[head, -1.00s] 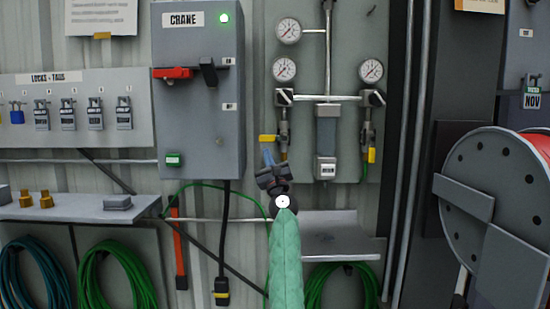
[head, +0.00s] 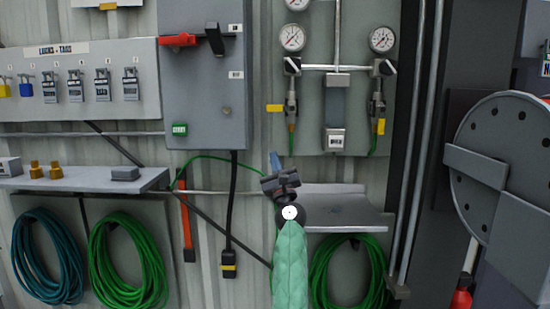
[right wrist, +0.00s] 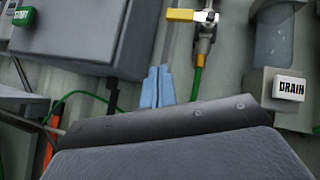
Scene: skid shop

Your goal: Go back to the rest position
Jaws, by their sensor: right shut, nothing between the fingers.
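My right gripper (head: 275,162) is in the middle of the head view, at the end of my green-sleeved arm. Its blue fingers are shut with nothing between them and point up toward the wall. The shut fingers also show in the right wrist view (right wrist: 157,88). In the picture they lie between the grey crane box (head: 204,80) and the gauge panel (head: 338,110), above the left end of a small grey shelf (head: 345,213). I cannot tell their distance from the wall. My left gripper is not in view.
A yellow valve handle (right wrist: 192,15) and the DRAIN unit (right wrist: 289,87) show near the fingers in the right wrist view. A left shelf (head: 80,180) holds brass fittings. Green hose coils (head: 126,262) hang below. A large reel (head: 505,150) stands at right.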

